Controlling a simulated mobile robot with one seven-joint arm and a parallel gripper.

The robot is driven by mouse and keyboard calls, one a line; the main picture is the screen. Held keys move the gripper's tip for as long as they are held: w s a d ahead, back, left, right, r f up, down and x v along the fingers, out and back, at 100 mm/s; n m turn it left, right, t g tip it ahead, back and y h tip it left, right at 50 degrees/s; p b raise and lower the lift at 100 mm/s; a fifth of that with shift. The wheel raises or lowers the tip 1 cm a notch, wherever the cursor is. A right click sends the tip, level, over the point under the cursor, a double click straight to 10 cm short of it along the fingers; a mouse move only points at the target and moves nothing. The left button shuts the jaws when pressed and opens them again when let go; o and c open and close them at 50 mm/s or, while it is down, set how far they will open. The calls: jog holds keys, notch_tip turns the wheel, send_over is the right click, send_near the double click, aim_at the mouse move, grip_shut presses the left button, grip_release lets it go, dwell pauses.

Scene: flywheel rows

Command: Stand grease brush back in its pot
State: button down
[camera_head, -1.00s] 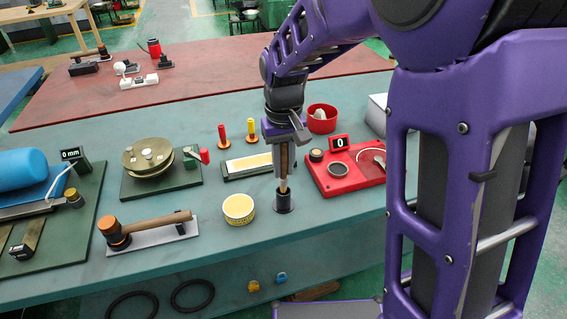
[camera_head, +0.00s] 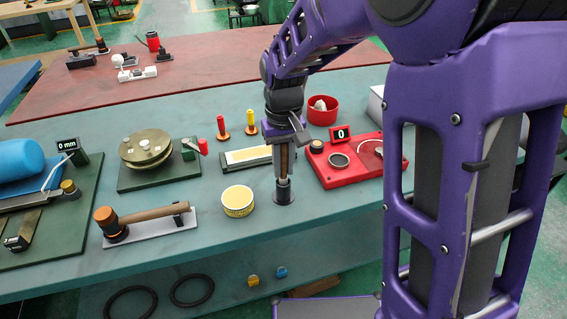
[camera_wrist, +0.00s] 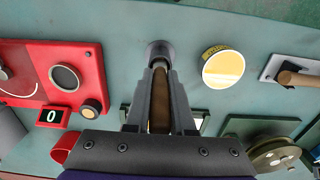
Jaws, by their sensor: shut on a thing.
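My gripper (camera_head: 284,165) points down and is shut on the grease brush (camera_head: 283,158), whose brown wooden handle shows between the fingers. The brush is upright. The small dark grey pot (camera_head: 284,193) stands on the green bench directly below it. The brush's lower end meets the pot's mouth and appears to be inside it; how deep I cannot tell. In the wrist view the brush handle (camera_wrist: 160,103) runs between the two fingers toward the pot (camera_wrist: 159,49). The fingers hide most of the brush and part of the pot.
A yellow-topped grease tin (camera_head: 238,201) stands just left of the pot. A red tray (camera_head: 345,176) with a counter lies to the right. A flat stone in a holder (camera_head: 247,158) lies behind. A mallet on a rest (camera_head: 150,222) is farther left. The bench front is clear.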

jog(key=shift+f+b, duration=0.55)
jog(key=shift+f, duration=0.4)
jog(key=c, duration=0.7)
grip_release()
notch_tip(320, 180, up, 17)
jog(key=p, duration=0.3)
jog(key=shift+f, duration=0.2)
jog(key=shift+r, duration=0.45)
jog(key=shift+d, duration=0.1)
